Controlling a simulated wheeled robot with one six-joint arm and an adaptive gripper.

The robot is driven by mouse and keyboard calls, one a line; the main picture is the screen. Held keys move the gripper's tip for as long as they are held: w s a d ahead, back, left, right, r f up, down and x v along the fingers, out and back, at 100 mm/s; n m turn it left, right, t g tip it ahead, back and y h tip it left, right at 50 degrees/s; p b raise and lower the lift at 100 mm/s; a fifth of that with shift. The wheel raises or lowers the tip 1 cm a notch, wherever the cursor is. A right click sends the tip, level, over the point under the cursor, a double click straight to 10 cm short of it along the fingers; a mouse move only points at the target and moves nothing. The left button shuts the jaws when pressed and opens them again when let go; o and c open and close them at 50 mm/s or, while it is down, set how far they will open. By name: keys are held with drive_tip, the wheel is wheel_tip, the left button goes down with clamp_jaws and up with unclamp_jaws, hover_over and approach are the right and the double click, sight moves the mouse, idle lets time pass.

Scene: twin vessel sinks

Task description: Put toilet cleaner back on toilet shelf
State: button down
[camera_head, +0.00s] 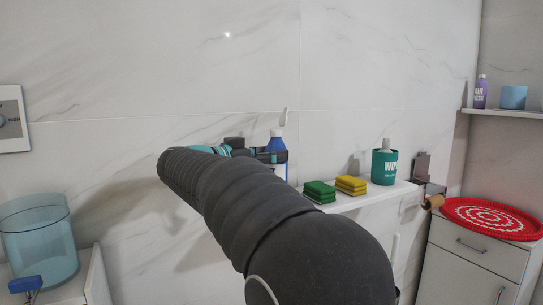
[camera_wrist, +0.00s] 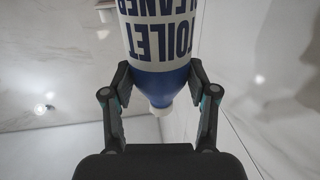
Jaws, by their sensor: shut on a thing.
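The toilet cleaner (camera_wrist: 160,45) is a blue and white bottle with "TOILET CLEANER" on its label. In the wrist view it sits between the two fingers of my gripper (camera_wrist: 160,82), which is shut on its blue part. In the head view the blue upper part of the bottle (camera_head: 276,144) shows beyond my arm, left of the sponges. The white wall shelf (camera_head: 372,195) runs to the right of it. My arm hides the shelf's left part, so I cannot tell whether the bottle touches the shelf.
Green sponges (camera_head: 319,192), yellow sponges (camera_head: 351,185) and a teal wipes tub (camera_head: 384,167) stand on the shelf. A toilet roll holder (camera_head: 424,180) is at its right end. A red round mat (camera_head: 490,218) lies on the right cabinet.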

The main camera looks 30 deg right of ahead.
drive_tip(key=shift+c, duration=1.6)
unclamp_jaws()
drive_tip(key=s+a, duration=0.2)
drive_tip(key=a, duration=0.9)
drive_tip(key=shift+s+a+r, duration=0.15)
drive_tip(key=shift+a, duration=0.25)
